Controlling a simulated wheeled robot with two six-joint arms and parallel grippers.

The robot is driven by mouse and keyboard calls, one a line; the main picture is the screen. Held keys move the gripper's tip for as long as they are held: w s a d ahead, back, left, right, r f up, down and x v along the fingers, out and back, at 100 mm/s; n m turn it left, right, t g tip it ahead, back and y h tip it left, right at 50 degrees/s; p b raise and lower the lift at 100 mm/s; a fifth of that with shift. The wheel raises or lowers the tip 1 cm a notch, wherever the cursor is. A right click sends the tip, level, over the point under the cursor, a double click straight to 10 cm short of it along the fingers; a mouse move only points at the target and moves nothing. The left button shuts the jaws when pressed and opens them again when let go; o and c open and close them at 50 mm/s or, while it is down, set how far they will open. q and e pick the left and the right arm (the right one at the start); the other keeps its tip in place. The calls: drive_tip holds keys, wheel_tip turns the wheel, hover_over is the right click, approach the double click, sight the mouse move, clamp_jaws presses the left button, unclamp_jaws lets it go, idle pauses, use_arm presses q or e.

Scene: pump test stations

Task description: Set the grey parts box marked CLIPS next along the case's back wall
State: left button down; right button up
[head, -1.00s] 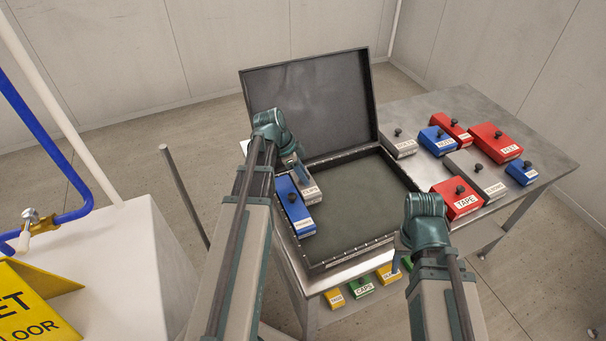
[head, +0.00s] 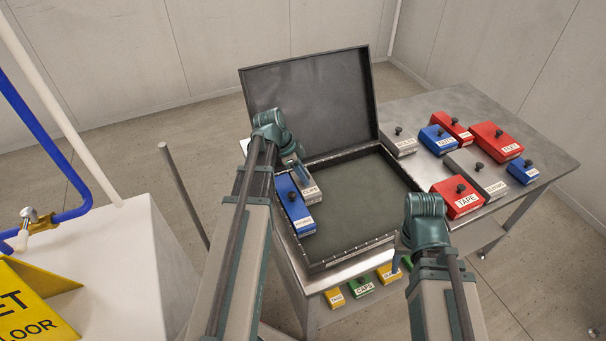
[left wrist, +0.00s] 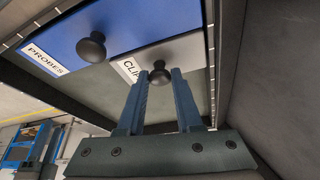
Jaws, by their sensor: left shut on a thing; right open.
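The grey CLIPS box (head: 313,196) is inside the open black case (head: 348,262), at the back left, beside the blue PROBES box (head: 295,207). In the left wrist view the CLIPS box (left wrist: 183,48) sits close alongside the PROBES box (left wrist: 105,28), near the case wall. My left gripper (left wrist: 160,76) is shut on the dark knob of the CLIPS box; in the head view the left gripper (head: 300,172) partly covers the box. Whether the box rests fully on the case floor is hard to tell. My right gripper (head: 398,260) is open and empty, by the case's front right corner.
The case lid (head: 310,100) stands open behind. On the table (head: 405,100) to the right are several boxes, including a red TAPE box (head: 458,197) and a grey box (head: 398,143) near the case. The rest of the case floor is clear. Small boxes (head: 361,287) lie below the front edge.

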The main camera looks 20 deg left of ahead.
use_arm(q)
drive_tip(key=c, duration=0.5)
unclamp_jaws()
drive_tip(key=p+v, duration=1.2)
drive_tip(key=v, duration=0.2)
drive_tip(key=shift+p, duration=0.35)
drive_tip(key=shift+w, duration=0.1)
